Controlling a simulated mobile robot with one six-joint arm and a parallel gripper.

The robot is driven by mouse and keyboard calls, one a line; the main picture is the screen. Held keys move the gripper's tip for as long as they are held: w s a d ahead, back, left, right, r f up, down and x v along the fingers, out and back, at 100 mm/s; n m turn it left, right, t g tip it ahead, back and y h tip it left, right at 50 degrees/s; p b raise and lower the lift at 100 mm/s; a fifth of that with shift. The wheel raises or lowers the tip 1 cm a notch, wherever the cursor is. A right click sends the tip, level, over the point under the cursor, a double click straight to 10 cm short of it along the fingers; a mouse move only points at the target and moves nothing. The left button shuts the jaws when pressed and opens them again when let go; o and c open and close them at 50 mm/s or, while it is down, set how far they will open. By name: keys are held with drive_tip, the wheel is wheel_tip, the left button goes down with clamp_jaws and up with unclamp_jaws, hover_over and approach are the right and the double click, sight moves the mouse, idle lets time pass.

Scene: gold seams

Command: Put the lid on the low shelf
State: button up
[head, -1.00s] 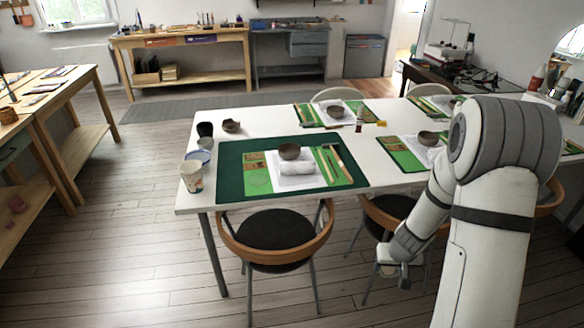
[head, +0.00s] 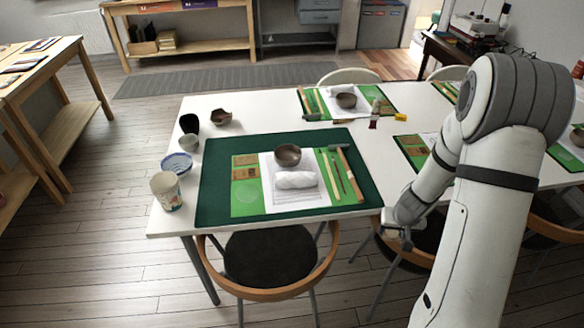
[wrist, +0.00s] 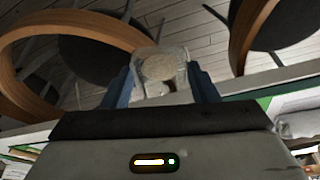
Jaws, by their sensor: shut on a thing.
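My gripper (wrist: 161,85) has its two blue fingers closed on a pale object with a round beige face (wrist: 158,68), which may be the lid. In the head view my gripper (head: 398,236) hangs at the table's front edge, beside a chair, and what it holds is hard to make out. Low shelf boards show under the back workbench (head: 200,55) and under the left workbench (head: 82,122). Both are far from my gripper, and I cannot tell which one the task names.
A white table (head: 168,222) stands in front, with a green mat (head: 215,190), bowls, tools and a patterned cup (head: 166,192). Chairs (head: 268,262) are pushed against its front edge. Open wooden floor (head: 90,240) lies to the left. A grey rug (head: 220,80) lies behind.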

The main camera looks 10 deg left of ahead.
drive_tip(key=shift+w+d, duration=0.2)
drive_tip(key=shift+w, duration=0.1)
